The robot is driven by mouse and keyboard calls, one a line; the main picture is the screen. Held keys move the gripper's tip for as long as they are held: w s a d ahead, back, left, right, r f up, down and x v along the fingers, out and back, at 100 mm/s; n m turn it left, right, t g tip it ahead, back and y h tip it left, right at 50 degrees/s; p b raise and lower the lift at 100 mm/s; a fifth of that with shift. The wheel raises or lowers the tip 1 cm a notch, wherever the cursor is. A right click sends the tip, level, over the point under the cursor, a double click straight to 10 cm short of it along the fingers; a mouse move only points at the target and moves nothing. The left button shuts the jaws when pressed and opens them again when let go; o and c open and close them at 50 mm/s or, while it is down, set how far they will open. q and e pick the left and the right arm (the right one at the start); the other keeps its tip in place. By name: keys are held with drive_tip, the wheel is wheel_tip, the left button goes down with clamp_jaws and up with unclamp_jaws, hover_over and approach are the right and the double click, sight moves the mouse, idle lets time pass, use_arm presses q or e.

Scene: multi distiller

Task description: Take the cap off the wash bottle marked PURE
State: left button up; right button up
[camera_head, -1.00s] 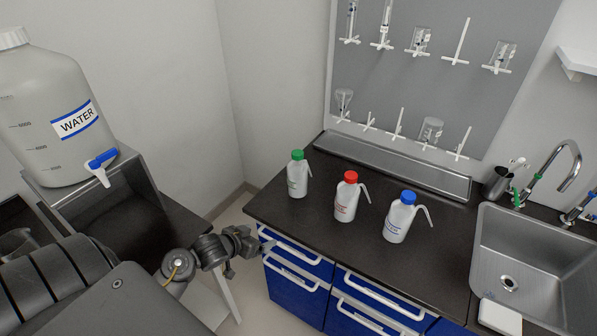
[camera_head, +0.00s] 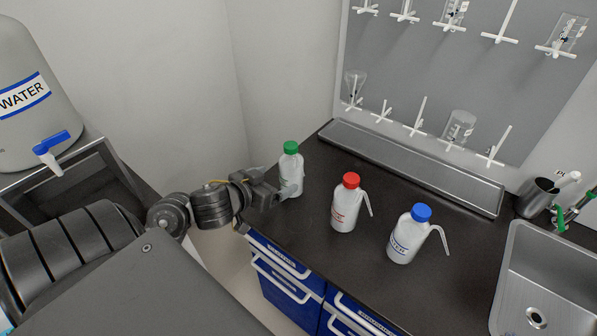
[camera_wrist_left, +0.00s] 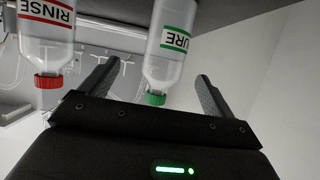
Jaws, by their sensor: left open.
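The PURE wash bottle (camera_head: 291,178) stands upright at the left end of the dark counter, its green cap (camera_head: 291,148) on. In the left wrist view the bottle (camera_wrist_left: 170,68) shows upside down, with "URE" readable on its green label and the green cap (camera_wrist_left: 154,99) on. My left gripper (camera_head: 280,192) is open and low beside the bottle's body in the head view. In the wrist view the bottle appears between the two fingers of the gripper (camera_wrist_left: 156,72); I cannot tell whether they touch it. My right gripper is not in view.
A red-capped bottle (camera_head: 344,207), marked RINSE in the wrist view, stands right of it. A blue-capped bottle (camera_head: 406,238) stands further right. A steel trough (camera_head: 410,165) lies behind, under a peg board. A sink (camera_head: 545,285) is at the right, a water tank (camera_head: 25,120) at the left.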

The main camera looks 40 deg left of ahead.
sight(284, 176)
use_arm(q)
drive_tip(key=b, duration=0.1)
drive_tip(key=a+f+b, duration=0.1)
drive_tip(key=b, duration=0.1)
drive_tip(key=shift+w, duration=0.25)
drive_tip(key=shift+w+a+f, duration=0.2)
drive_tip(key=shift+w+f, duration=0.05)
drive_tip(key=shift+w, duration=0.3)
drive_tip(key=shift+w+a+f, duration=0.15)
drive_tip(key=shift+w+f, duration=0.1)
drive_tip(key=shift+w, duration=0.3)
drive_tip(key=shift+w+d, duration=0.1)
drive_tip(key=shift+w, duration=0.4)
drive_tip(key=shift+b, duration=0.3)
drive_tip(key=shift+w+f, duration=0.2)
drive_tip(key=x, duration=0.1)
drive_tip(key=b+x, duration=0.2)
drive_tip(key=x, duration=0.1)
drive_tip(key=shift+d, duration=0.25)
drive_tip(key=shift+w+f+b, duration=0.1)
drive_tip(key=shift+w+b, duration=0.15)
drive_tip(key=shift+b, duration=0.05)
drive_tip(key=c, duration=0.9)
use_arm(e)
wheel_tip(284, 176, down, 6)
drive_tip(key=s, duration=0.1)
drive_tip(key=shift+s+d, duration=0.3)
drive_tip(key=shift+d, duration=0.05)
